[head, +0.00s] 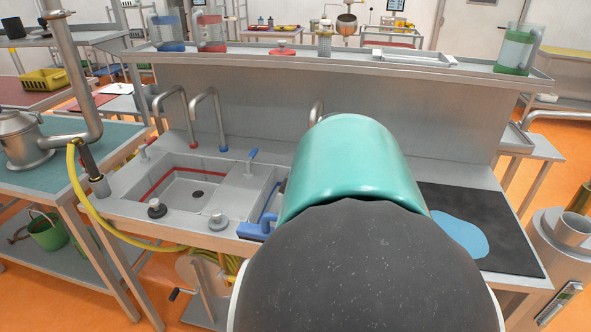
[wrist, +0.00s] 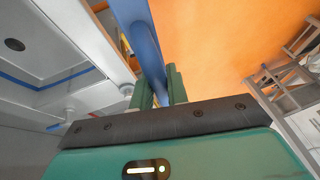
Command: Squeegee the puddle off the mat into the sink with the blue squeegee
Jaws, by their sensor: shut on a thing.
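The blue squeegee (head: 254,230) shows in the head view at the counter's front edge, just left of my arm. In the wrist view my gripper (wrist: 161,88) has its two green fingers shut on the blue squeegee (wrist: 142,30), which runs up out of the picture. Its far end is out of that view. The blue puddle (head: 461,238) lies on the dark mat (head: 515,256) at the right of the counter. The sink (head: 178,187) is at the left, with a red line around its basin. My arm hides the middle of the counter and part of the mat.
Taps (head: 217,121) stand behind the sink. A yellow hose (head: 85,195) hangs at the left. A raised shelf (head: 330,63) with jugs and a tray runs along the back. Orange floor lies in front.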

